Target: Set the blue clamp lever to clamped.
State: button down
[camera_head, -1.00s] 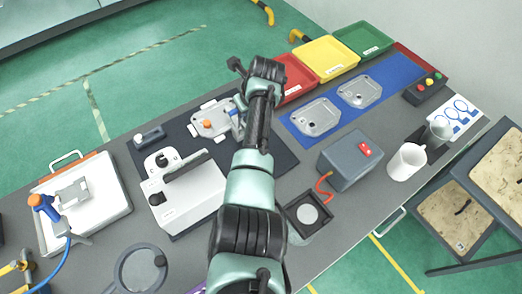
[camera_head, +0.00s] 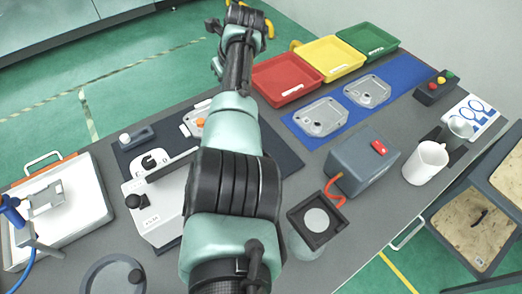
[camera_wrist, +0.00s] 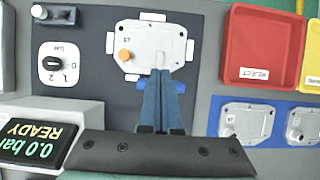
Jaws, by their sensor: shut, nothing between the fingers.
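The blue clamp lever (camera_wrist: 180,88) shows in the wrist view at the near edge of a light grey casting fixture (camera_wrist: 140,42) with an orange knob (camera_wrist: 125,56). Only its ends show on either side of my fingers; its middle is hidden, so its setting cannot be told. My gripper (camera_wrist: 162,76) is shut and empty, its fingers overlapping the lever in the picture. Whether they touch it cannot be told. In the head view the fixture (camera_head: 191,123) is partly covered by my arm, and the lever and fingertips are hidden.
A control unit with a READY display (camera_wrist: 38,140) stands at lower left in the wrist view. A switch plate (camera_wrist: 64,63) lies left of the fixture. The red reject tray (camera_wrist: 262,50) and grey castings (camera_wrist: 245,122) lie to the right.

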jog(key=shift+f, duration=0.4)
jog(key=shift+s+d+r, duration=0.2)
jog(key=shift+s+d, duration=0.1)
jog(key=shift+s+d+r+p, duration=0.15)
jog(key=shift+r+p, duration=0.15)
jog(key=shift+r, duration=0.2)
jog(key=v, duration=1.2)
